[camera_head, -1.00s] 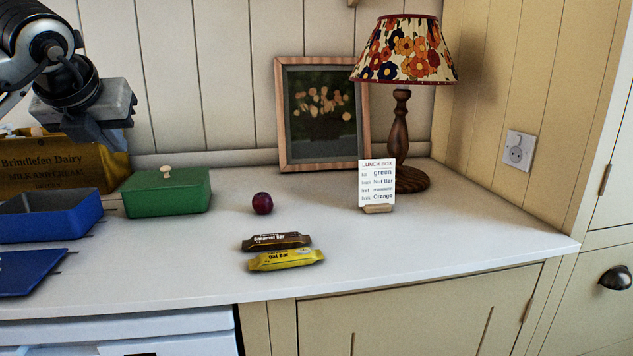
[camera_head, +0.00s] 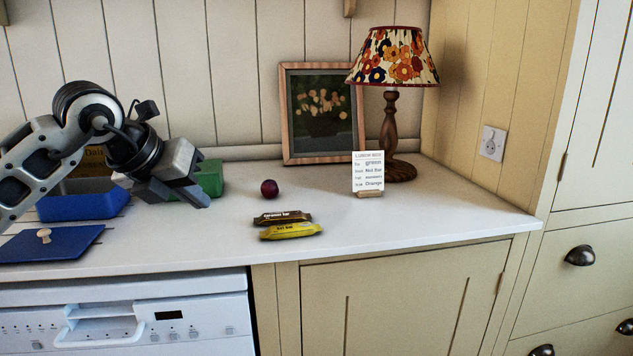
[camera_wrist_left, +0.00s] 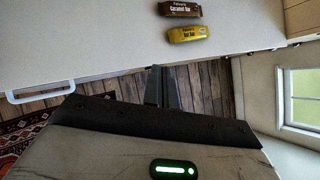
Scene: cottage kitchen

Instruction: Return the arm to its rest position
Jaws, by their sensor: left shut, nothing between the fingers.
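My left arm reaches in from the left in the head view. Its gripper (camera_head: 196,192) is shut and empty above the counter, in front of the green box (camera_head: 210,175), which it partly hides. In the left wrist view the closed fingers (camera_wrist_left: 162,78) show over the floor, with the counter edge beyond them. My right gripper is not in view.
On the counter (camera_head: 400,222) lie a dark caramel bar (camera_head: 282,218), a yellow bar (camera_head: 290,231) and a plum (camera_head: 269,189). A blue box (camera_head: 85,206), blue lid (camera_head: 45,250), lunch card (camera_head: 368,172), picture (camera_head: 322,115) and lamp (camera_head: 392,58) stand or lie around.

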